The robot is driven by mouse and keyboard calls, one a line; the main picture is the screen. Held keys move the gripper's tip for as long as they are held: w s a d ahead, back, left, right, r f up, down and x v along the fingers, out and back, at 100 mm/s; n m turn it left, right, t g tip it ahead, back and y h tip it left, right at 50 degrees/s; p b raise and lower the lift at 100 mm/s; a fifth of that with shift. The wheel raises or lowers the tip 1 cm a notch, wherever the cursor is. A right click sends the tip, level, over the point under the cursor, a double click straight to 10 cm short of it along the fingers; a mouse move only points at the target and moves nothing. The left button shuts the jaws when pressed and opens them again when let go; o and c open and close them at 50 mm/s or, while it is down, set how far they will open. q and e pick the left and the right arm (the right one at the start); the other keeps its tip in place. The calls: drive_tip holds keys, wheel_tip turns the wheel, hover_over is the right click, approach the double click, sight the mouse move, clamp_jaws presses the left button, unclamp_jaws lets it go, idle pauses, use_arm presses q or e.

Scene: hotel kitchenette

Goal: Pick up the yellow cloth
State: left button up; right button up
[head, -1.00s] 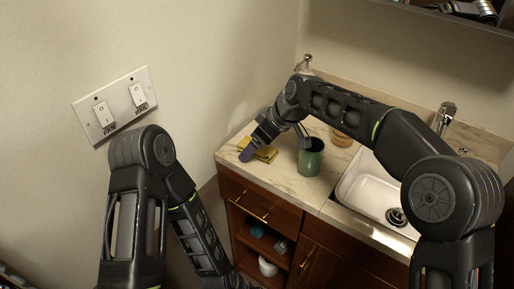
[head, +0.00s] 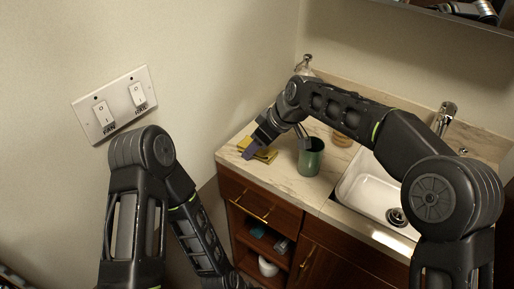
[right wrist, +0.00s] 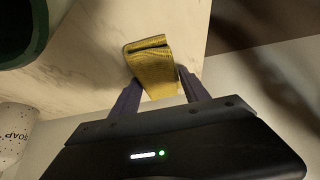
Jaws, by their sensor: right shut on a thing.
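The yellow cloth (head: 270,154) lies at the left end of the marble counter, partly hidden by my right gripper (head: 250,152). In the right wrist view the folded cloth (right wrist: 153,66) sits between the purple fingers of my right gripper (right wrist: 160,95), which is shut on it. I cannot tell whether the cloth is clear of the counter. My left arm hangs low at the left in the head view, and its gripper is out of the picture.
A green cup (head: 311,158) stands right of the cloth, with an amber glass (head: 342,138) behind it. The white sink (head: 372,190) and faucet (head: 445,118) are further right. A soap bottle (right wrist: 14,132) shows in the wrist view. The wall borders the counter's left.

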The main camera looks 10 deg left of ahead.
drive_tip(key=c, duration=0.6)
drive_tip(key=shift+r, duration=0.3)
wheel_tip(320, 180, up, 10)
drive_tip(key=shift+f+p, duration=0.1)
drive_tip(key=shift+p, duration=0.3)
